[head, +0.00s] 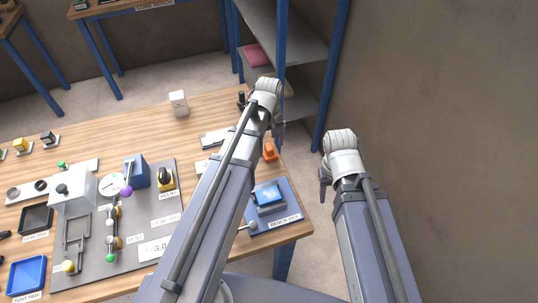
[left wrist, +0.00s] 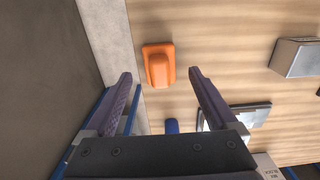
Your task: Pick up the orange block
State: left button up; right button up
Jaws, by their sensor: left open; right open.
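The orange block (head: 270,152) rests on the wooden table near its right edge in the head view. In the left wrist view the orange block (left wrist: 158,65) lies on the wood close to the table edge, beyond the fingertips and roughly between their lines. My left gripper (left wrist: 160,75) is open and empty, with both fingers apart and not touching the block. In the head view my left arm's wrist hangs above the table beside the block, and the fingers are partly hidden. My right gripper (head: 324,184) is open and empty, off the table's right side.
A blue device on a mat (head: 268,196) stands at the table's front right. A grey metal block (left wrist: 297,57) and a flat grey plate (left wrist: 245,116) lie right of the orange block. A shelf rack (head: 283,60) stands behind the table, and a wall rises at right.

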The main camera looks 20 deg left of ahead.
aim_at(269, 146)
pick_arm(q)
notch_tip(269, 146, down, 4)
jog(key=shift+r+b, duration=0.25)
jog(key=shift+b, duration=0.95)
jog(key=shift+r, duration=0.1)
grip_shut()
